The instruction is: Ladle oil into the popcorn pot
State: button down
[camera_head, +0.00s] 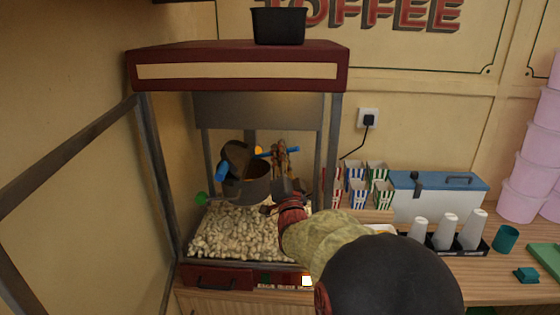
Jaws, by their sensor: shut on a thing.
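The dark popcorn pot (247,188) hangs inside the popcorn machine, above the heap of popcorn. Its lid (237,156) stands tilted up at the back left, and a blue handle (221,171) shows at the left. My gripper (279,188) is inside the machine, close to the pot's right side. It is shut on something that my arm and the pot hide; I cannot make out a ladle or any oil. Brown parts (281,158) with a blue bar show behind my gripper, too small to tell apart.
The machine's posts (333,150) and dark red roof (240,53) frame the opening around my arm. Popcorn (230,235) covers its floor. Striped boxes (356,185), a blue-lidded cooler (438,195), white cups (445,232) and a teal cup (506,238) stand on the counter at right.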

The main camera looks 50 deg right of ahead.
jog(key=f+m+h+b, duration=0.1)
jog(key=b, duration=0.2)
jog(key=s+m+h+b, duration=0.1)
jog(key=b, duration=0.2)
jog(key=f+m+h+b, duration=0.1)
jog(key=b, duration=0.3)
jog(key=shift+s+d+f+m, duration=0.1)
jog(key=shift+s+f+m, duration=0.1)
jog(key=shift+f+m, duration=0.2)
jog(key=shift+r+g, duration=0.15)
jog(key=shift+g, duration=0.15)
dwell(0.5)
